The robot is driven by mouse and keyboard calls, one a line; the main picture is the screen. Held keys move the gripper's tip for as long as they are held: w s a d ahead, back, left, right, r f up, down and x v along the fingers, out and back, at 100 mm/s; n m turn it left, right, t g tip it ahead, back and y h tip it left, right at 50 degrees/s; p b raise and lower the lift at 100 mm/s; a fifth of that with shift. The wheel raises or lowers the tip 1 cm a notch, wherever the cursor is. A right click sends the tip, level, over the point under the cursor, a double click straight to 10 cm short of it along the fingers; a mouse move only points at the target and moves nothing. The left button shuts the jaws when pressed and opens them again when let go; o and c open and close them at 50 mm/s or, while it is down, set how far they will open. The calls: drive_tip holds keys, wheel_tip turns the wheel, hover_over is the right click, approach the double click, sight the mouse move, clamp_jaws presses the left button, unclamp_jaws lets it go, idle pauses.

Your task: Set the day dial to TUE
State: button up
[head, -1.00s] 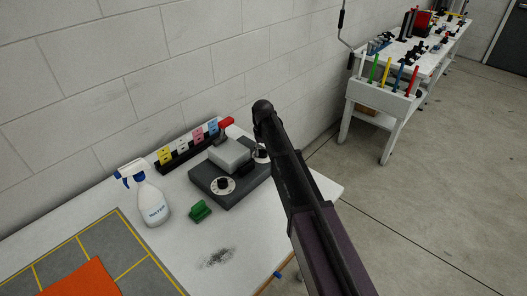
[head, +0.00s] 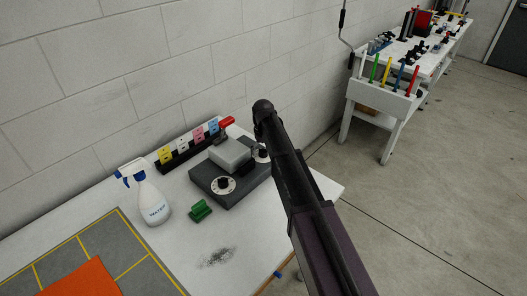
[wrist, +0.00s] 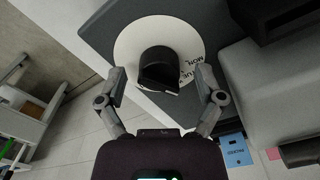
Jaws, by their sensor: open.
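The day dial is a white disc (wrist: 135,42) with a black knob (wrist: 158,68) at its middle, on the dark machine base. Lettering for MON and what looks like TUE shows upside down at the disc's right edge in the wrist view; the other labels are hidden or unreadable. My gripper (wrist: 162,76) is open, with one finger on each side of the knob; I cannot tell whether either touches it. In the head view the dial at the base's right corner (head: 261,153) is partly hidden by my arm.
Coloured cards (head: 181,145) stand behind. A spray bottle (head: 151,200) and green block (head: 200,211) stand left on the white table (head: 240,235).

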drive_tip(key=shift+n, duration=0.4)
drive_tip(key=n, duration=0.5)
wheel_tip(320, 180, up, 14)
drive_tip(key=p, duration=1.4)
drive_tip(key=s+d+f+m+b, duration=0.3)
drive_tip(key=s+d+f+b, duration=0.1)
drive_tip(key=s+d, duration=0.3)
drive_tip(key=s+d+f+m+b, duration=0.3)
drive_tip(key=s+d+f+b, duration=0.1)
drive_tip(key=s+d, duration=0.2)
drive_tip(key=s+d+f+m+b, duration=0.2)
drive_tip(key=s+d+f+b, duration=0.2)
drive_tip(key=s+d, duration=0.3)
drive_tip(key=shift+s+d+f+m, duration=0.1)
drive_tip(key=shift+s+d+m, duration=0.1)
drive_tip(key=shift+s, duration=0.3)
drive_tip(key=shift+s+d+m, duration=0.15)
drive_tip(key=shift+s+m, duration=0.05)
drive_tip(key=shift+s, duration=0.25)
drive_tip(key=shift+s+d+f+b, duration=0.25)
drive_tip(key=shift+s+d+b, duration=0.15)
drive_tip(key=shift+s, duration=0.2)
